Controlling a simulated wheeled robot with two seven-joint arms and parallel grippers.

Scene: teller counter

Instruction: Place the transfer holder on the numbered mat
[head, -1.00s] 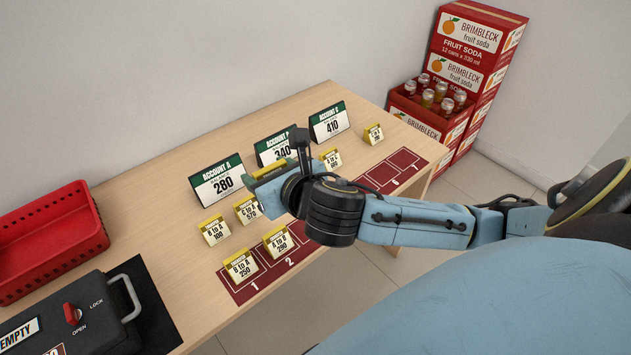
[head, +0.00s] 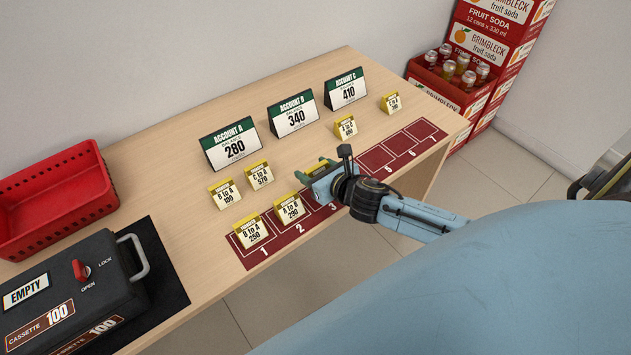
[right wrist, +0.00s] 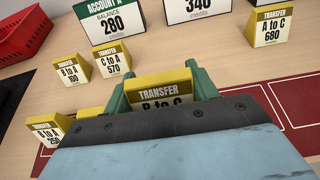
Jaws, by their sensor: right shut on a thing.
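My right gripper (head: 324,172) is shut on a yellow-topped transfer holder marked B to C (right wrist: 160,92). The holder's lower part is hidden in the right wrist view. In the head view only a bit of its yellow top shows, between green fingers. The gripper is near the back edge of the dark red numbered mat (head: 320,218), around spaces 3 and 4; its height above the table is unclear. Holder B to A 250 (head: 250,234) stands on space 1 and holder A to B 290 (head: 290,209) on space 2. My left gripper is out of view.
Holders 100 (head: 225,194), C to A 570 (head: 259,176), A to C 680 (head: 346,127) and one more (head: 391,103) stand behind the mat. Signs for Account A (head: 232,146), B (head: 293,115) and C (head: 346,90) stand farther back. Spaces 5 and 6 look bare.

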